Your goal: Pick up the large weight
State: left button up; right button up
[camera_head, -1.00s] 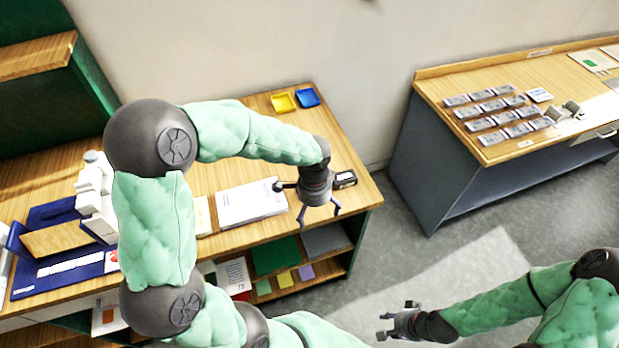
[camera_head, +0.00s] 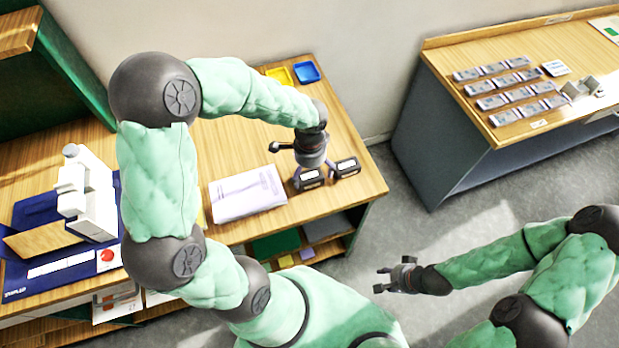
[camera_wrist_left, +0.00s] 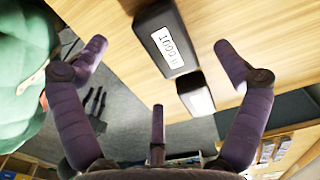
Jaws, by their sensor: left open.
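Two black block-shaped weights with white labels lie near the front right of the left wooden table. In the head view, one weight (camera_head: 309,180) is left of the other weight (camera_head: 347,167). The left wrist view shows a longer-looking labelled weight (camera_wrist_left: 165,35) and a smaller-looking one (camera_wrist_left: 196,95) close by it. My left gripper (camera_head: 320,176) is open and empty, pointing down over the table by the weights. My right gripper (camera_head: 379,279) is open and empty, away over the floor.
A white stack of paper (camera_head: 247,193) lies left of the weights. Yellow (camera_head: 280,76) and blue (camera_head: 307,72) trays sit at the back. A white device (camera_head: 87,195) stands at the left. A second table (camera_head: 450,75) with rows of grey packs is at right.

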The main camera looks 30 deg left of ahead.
aim_at(311, 178)
pick_arm(q)
jog(key=shift+w+d+f+b, duration=0.1)
jog(key=shift+f+b, duration=0.6)
jog(key=shift+f, duration=2)
jog(key=shift+r, duration=0.1)
jog(key=c, duration=1.8)
jog(key=shift+r, duration=0.1)
